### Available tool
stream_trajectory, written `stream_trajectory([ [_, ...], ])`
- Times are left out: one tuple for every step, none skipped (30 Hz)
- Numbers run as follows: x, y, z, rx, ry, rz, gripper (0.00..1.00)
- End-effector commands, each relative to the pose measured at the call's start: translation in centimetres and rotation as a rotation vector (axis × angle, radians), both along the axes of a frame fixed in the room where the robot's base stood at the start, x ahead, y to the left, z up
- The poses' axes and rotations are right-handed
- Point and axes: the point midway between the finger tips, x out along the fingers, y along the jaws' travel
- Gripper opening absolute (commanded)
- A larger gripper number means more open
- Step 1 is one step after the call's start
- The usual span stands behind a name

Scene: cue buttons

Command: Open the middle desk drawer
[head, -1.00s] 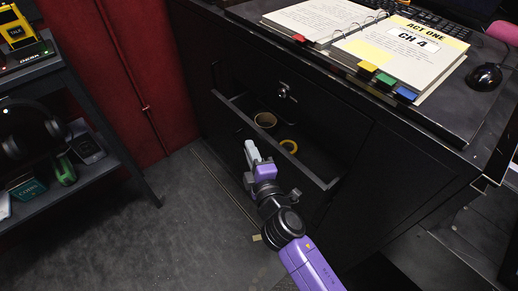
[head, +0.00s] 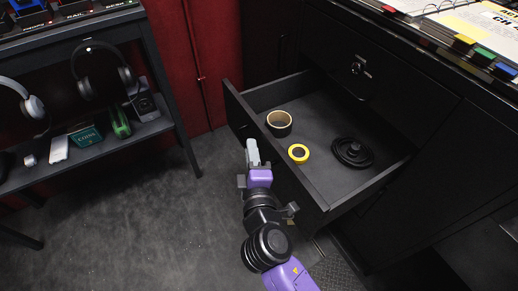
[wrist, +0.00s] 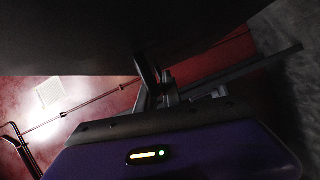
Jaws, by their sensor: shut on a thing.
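The middle drawer (head: 355,200) of the black desk is pulled well out in the head view. Its inside shows a tape roll with a tan rim (head: 279,123), a yellow tape roll (head: 299,153) and a coiled black cable (head: 352,152). My gripper (head: 252,152) is at the outer side of the drawer front, low against it. It is shut on the drawer's handle, which the drawer front and the gripper hide in the head view. In the wrist view the gripper fingers (wrist: 155,88) sit under the dark drawer front (wrist: 130,35).
The desk drawer above, with a lock (head: 360,68), is shut. An open binder (head: 460,25) lies on the desk top. A dark shelf unit (head: 90,140) with headphones (head: 100,70) stands at left. Grey floor (head: 150,235) between shelf and desk is clear.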

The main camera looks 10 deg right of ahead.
Motion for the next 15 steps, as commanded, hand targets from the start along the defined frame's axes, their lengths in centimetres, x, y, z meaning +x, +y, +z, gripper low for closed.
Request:
stream_trajectory([
  [-0.08,0.16,-0.20,0.000,0.003,0.001,0.00],
  [-0.09,0.20,-0.19,0.000,0.003,0.001,0.00],
  [-0.10,0.23,-0.17,0.000,0.003,0.000,0.00],
  [-0.11,0.24,-0.17,0.000,0.003,0.000,0.00],
  [-0.11,0.23,-0.16,0.000,0.003,0.000,0.00],
  [-0.11,0.23,-0.16,-0.001,0.003,0.000,0.00],
  [-0.11,0.23,-0.15,-0.001,0.003,0.000,0.00],
  [-0.11,0.22,-0.15,-0.001,0.003,0.000,0.00],
  [-0.11,0.22,-0.15,-0.001,0.003,0.000,0.00],
  [-0.10,0.21,-0.16,-0.001,0.003,0.000,0.00],
  [-0.10,0.21,-0.16,-0.001,0.003,0.000,0.00],
  [-0.10,0.20,-0.16,-0.001,0.003,-0.001,0.00],
  [-0.10,0.20,-0.15,-0.001,0.003,-0.001,0.14],
  [-0.10,0.20,-0.15,-0.001,0.003,-0.001,0.20],
  [-0.09,0.19,-0.14,-0.001,0.003,-0.001,0.28],
])
